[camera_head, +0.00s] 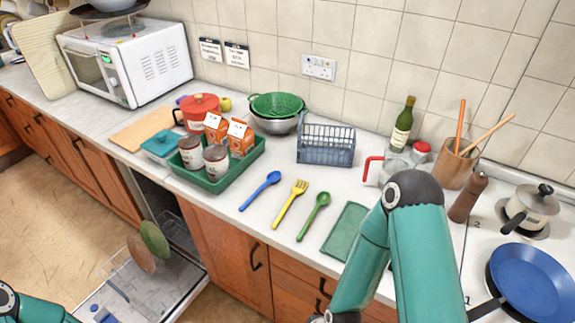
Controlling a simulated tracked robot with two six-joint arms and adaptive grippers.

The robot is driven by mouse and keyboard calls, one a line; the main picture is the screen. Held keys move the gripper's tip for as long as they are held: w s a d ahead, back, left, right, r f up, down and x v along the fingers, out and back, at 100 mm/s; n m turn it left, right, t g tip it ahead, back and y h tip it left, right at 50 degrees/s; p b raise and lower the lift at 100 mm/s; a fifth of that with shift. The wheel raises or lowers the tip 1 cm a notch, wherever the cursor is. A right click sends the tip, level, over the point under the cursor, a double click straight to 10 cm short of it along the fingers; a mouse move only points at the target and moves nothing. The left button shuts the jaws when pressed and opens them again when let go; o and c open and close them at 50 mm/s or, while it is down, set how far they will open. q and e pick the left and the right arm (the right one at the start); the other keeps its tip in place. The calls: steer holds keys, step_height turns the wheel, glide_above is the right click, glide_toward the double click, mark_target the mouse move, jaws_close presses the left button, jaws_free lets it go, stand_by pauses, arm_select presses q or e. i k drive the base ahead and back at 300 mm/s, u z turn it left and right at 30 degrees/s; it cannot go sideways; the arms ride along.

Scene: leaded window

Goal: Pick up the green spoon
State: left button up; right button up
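The green spoon (314,216) lies on the white countertop, its bowl toward the back and its handle toward the front edge. A yellow fork (290,204) lies to its left, and a blue spoon (260,191) lies further left. The spoon is fully visible, and nothing touches it. My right arm rises in front of the counter to the right of the spoon and bends back down to the bottom edge. Its gripper is outside the picture. Only a bit of my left arm shows at the bottom left corner, and its gripper is outside the picture.
A green cloth (345,231) lies right of the spoon. Behind are a blue dish rack (325,146) and a green colander (277,105). A green tray (216,178) with cans and cartons stands left. An open dishwasher (150,280) is below. A blue pan (533,280) is far right.

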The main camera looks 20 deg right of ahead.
mark_target(322, 199)
steer(key=u, duration=0.5)
steer(key=i, duration=0.2)
steer(key=z, duration=2.5)
steer(key=k, duration=1.3)
steer(key=u, duration=1.05)
steer(key=i, duration=1.15)
steer(key=z, duration=0.2)
